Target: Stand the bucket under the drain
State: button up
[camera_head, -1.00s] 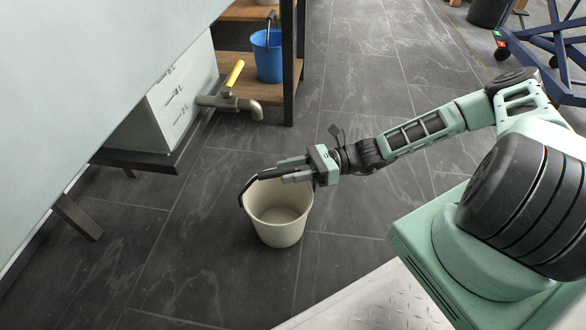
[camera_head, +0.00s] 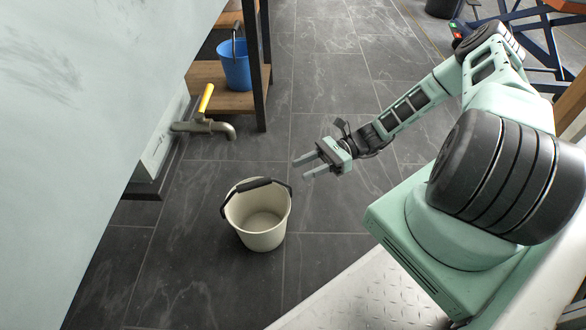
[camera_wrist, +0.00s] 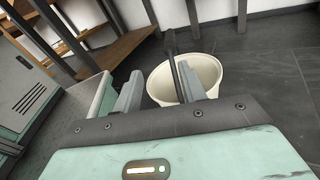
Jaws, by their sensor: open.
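A cream bucket (camera_head: 262,232) with a dark handle grip stands upright and empty on the floor in the head view. It also shows beyond my fingers in the wrist view (camera_wrist: 205,70). The drain (camera_head: 215,127), a grey metal pipe with a yellow lever, sticks out from the machine on the left, with its mouth pointing down. The bucket is nearer the camera and to the right of the drain, not under it. My gripper (camera_head: 308,166) is open and empty, up and to the right of the bucket, apart from its handle in the head view.
A blue bucket (camera_head: 235,66) stands on a wooden shelf (camera_head: 206,80) behind the drain. A dark shelf post (camera_head: 257,85) stands there. The large pale machine (camera_head: 110,110) fills the left. Dark tiled floor (camera_head: 330,85) is clear around the bucket.

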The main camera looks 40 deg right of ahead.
jog(key=s+a+r+n+h, duration=0.5)
jog(key=a+r+n, duration=0.1)
jog(key=r+n, duration=0.2)
jog(key=s+a+r+n+g+h, duration=0.1)
jog(key=s+a+r+n+h, duration=0.5)
jog(key=r+n, duration=0.3)
jog(key=s+a+r+n+g+h, duration=0.1)
jog(key=s+a+r+n+h, duration=0.4)
jog(key=a+r+n, duration=0.2)
notch_tip(320, 180, up, 2)
jog(key=n, duration=0.4)
jog(key=shift+s+r+n, duration=0.15)
jog(key=shift+s+n, duration=0.15)
jog(key=shift+s, duration=0.1)
jog(key=shift+a, duration=0.1)
